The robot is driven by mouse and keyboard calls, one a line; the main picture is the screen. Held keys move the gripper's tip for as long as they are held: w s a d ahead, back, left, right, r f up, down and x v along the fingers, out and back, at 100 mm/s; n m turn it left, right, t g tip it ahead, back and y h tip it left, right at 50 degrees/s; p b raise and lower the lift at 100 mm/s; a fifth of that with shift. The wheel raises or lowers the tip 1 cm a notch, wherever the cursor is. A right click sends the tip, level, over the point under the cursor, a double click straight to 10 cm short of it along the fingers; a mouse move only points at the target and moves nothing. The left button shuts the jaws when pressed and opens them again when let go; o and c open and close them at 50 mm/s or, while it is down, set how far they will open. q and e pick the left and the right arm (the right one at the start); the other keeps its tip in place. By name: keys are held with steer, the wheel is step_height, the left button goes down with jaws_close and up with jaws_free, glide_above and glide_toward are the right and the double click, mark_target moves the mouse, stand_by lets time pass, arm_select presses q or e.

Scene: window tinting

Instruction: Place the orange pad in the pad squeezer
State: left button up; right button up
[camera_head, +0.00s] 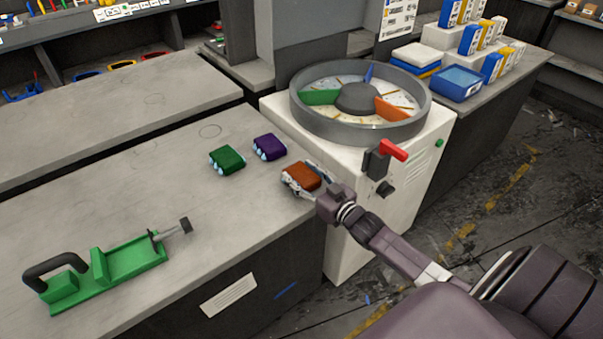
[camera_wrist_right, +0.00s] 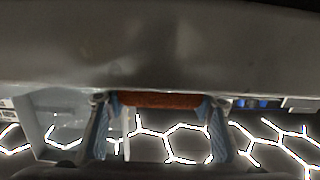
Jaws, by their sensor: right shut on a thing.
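The orange pad (camera_head: 301,177) is at the right end of the grey counter, close to the white machine. My right gripper (camera_head: 308,182) is shut on it. In the right wrist view the orange pad (camera_wrist_right: 160,101) sits between the two fingers of my right gripper (camera_wrist_right: 160,128). I cannot tell whether the pad touches the counter. The green pad squeezer (camera_head: 122,262), with a black handle and a small lever, lies on the counter at the lower left. Its tray looks empty. My left gripper is not in view.
A green pad (camera_head: 227,159) and a purple pad (camera_head: 269,147) lie on the grey counter (camera_head: 170,195) beside the orange one. The white machine (camera_head: 350,170) with a round drum and red lever stands at the right. The counter between pads and squeezer is clear.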

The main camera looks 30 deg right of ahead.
steer(key=o, duration=1.2)
steer(key=shift+f, duration=0.1)
